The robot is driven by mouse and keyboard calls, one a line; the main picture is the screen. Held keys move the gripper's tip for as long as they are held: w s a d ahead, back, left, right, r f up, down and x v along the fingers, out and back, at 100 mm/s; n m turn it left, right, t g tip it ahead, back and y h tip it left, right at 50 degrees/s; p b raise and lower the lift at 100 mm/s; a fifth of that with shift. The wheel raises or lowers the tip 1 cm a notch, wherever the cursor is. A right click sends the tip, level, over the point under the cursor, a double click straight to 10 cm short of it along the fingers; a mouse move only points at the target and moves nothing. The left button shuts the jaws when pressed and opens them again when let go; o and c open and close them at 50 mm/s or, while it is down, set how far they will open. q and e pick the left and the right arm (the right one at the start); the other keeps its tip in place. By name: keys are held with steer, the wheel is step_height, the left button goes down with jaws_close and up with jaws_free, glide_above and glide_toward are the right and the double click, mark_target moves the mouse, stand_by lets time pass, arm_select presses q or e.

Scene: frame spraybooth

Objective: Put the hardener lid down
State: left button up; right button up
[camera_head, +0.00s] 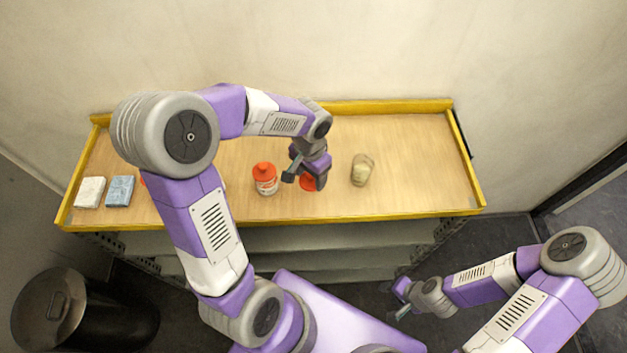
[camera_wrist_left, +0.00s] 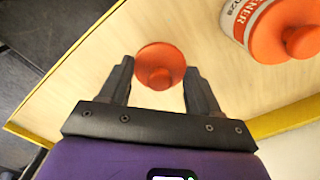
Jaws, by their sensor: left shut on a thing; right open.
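The hardener lid (camera_wrist_left: 160,68), a round orange-red piece with a small knob, is between the two fingers of my left gripper (camera_wrist_left: 160,82), which is shut on it. In the head view the lid (camera_head: 307,184) shows partly under my left gripper (camera_head: 299,177), low over the worktable; whether it touches the surface I cannot tell. A white bottle with an orange top (camera_head: 265,179) stands just left of it; its label, partly readable, shows in the left wrist view (camera_wrist_left: 240,18). My right gripper (camera_head: 402,299) is open and empty, in front of the table at the lower right.
The wooden worktable (camera_head: 420,160) has a raised yellow rim. A cup with beige content (camera_head: 362,170) stands right of the lid. A white block (camera_head: 90,192) and a blue block (camera_head: 120,191) lie at the left. The table's right part is clear. A dark bin (camera_head: 120,315) stands lower left.

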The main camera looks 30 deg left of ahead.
mark_target(311, 185)
arm_select(q)
steer(key=shift+f, duration=0.65)
steer(key=shift+w+f, duration=0.1)
steer(key=shift+f, duration=0.6)
step_height(311, 185, down, 2)
steer(key=shift+f+b, duration=0.15)
steer(key=shift+b, duration=0.15)
steer(key=shift+f, duration=0.25)
steer(key=o, duration=0.5)
steer(key=shift+f, duration=0.15)
steer(key=o, duration=0.5)
steer(key=shift+r, duration=0.2)
